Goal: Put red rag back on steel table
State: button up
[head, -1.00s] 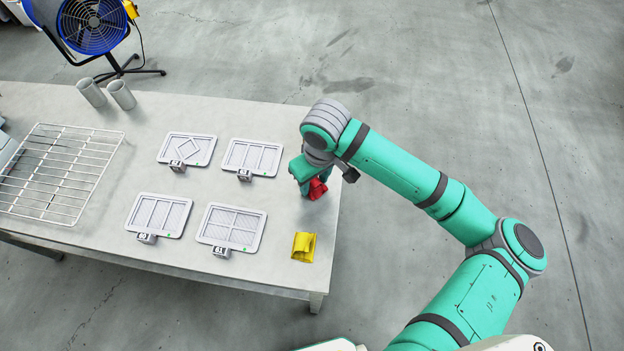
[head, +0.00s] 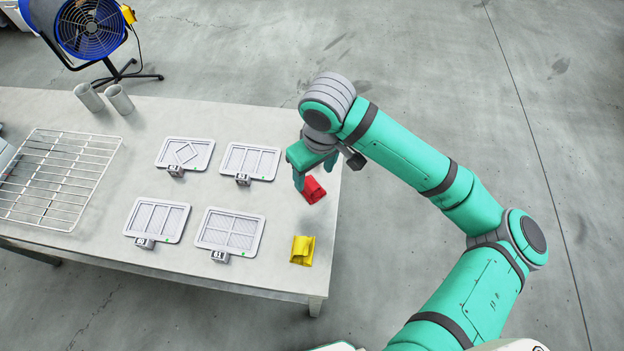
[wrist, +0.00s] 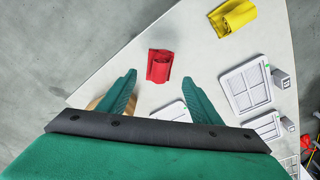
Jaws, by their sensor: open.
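The red rag (head: 314,189) lies folded on the steel table (head: 275,279), near its right edge. In the wrist view the red rag (wrist: 159,66) lies on the bare tabletop, beyond the fingertips and apart from them. My gripper (head: 316,180) is above the table just behind and over the rag in the head view. In the wrist view my gripper (wrist: 157,80) has its two fingers spread with nothing between them. A yellow rag (head: 302,250) lies on the table nearer the front; it also shows in the wrist view (wrist: 234,17).
Several framed panels with numbered tags, such as the front one (head: 229,231), lie left of the rags. A wire rack (head: 60,180) and two grey cups (head: 118,100) are further left. A blue fan (head: 91,28) stands behind the table. The floor to the right is clear.

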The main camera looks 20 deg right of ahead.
aim_at(315, 188)
jog(key=shift+s+d+r, duration=0.1)
jog(key=shift+s+r, duration=0.05)
jog(key=shift+r, duration=1.1)
jog(key=shift+s+r, duration=0.15)
jog(key=shift+r, duration=1.1)
jog(key=shift+w, duration=0.1)
